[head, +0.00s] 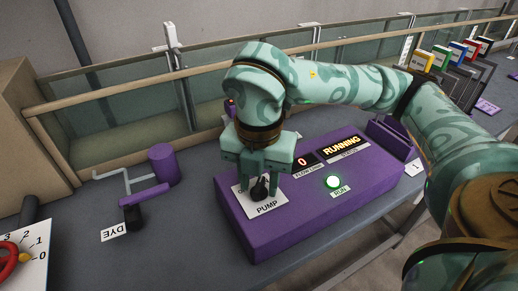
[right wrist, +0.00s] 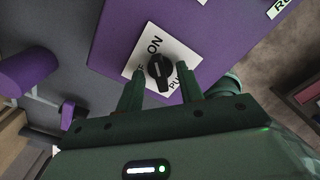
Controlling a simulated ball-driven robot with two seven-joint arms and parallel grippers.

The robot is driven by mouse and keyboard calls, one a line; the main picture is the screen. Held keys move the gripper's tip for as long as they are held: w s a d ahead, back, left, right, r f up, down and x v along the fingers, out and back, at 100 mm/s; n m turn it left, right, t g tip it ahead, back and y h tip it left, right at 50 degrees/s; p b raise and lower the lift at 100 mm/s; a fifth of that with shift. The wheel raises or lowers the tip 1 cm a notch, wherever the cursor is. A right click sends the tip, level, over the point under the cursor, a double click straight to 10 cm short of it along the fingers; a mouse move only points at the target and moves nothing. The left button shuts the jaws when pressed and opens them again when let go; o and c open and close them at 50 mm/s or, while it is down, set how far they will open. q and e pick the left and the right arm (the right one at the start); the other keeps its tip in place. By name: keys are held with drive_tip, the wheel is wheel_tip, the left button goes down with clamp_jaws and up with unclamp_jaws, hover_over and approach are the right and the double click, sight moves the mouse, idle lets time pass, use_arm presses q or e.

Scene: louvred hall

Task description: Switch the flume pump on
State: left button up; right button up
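The pump knob (head: 260,188) is black and stands on a white PUMP plate (head: 270,207) on the purple console (head: 300,225). In the right wrist view the knob (right wrist: 161,73) shows with "ON" printed beside it; the other lettering is partly hidden by a finger, and I cannot tell surely where the knob points. My right gripper (head: 261,180) is above the plate, pointing down, its fingers on either side of the knob with gaps between. The status display (head: 341,146) reads RUNNING, the RUN lamp (head: 333,181) glows green, and the flow display (head: 303,161) reads 0. My left gripper is out of view.
A red wheel (head: 8,262) on a numbered white plate is at the lower left. The glass-sided flume (head: 130,125) runs behind. Coloured binders (head: 440,57) stand at the right.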

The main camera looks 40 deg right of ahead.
sight(259, 184)
wheel_tip(259, 184, up, 8)
drive_tip(key=p, duration=0.6)
drive_tip(key=shift+f, duration=0.25)
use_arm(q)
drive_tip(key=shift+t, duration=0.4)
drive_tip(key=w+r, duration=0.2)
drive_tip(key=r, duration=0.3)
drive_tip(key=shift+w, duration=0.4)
use_arm(e)
drive_tip(key=shift+f, duration=0.15)
drive_tip(key=shift+f, duration=0.1)
drive_tip(key=shift+r, duration=0.45)
use_arm(q)
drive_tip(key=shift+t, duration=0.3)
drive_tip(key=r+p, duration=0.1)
drive_tip(key=p, duration=0.1)
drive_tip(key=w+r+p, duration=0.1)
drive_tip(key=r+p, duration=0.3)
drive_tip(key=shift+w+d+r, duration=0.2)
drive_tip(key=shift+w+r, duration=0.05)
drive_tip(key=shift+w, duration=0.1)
use_arm(e)
wheel_tip(259, 184, up, 16)
drive_tip(key=shift+f, duration=0.25)
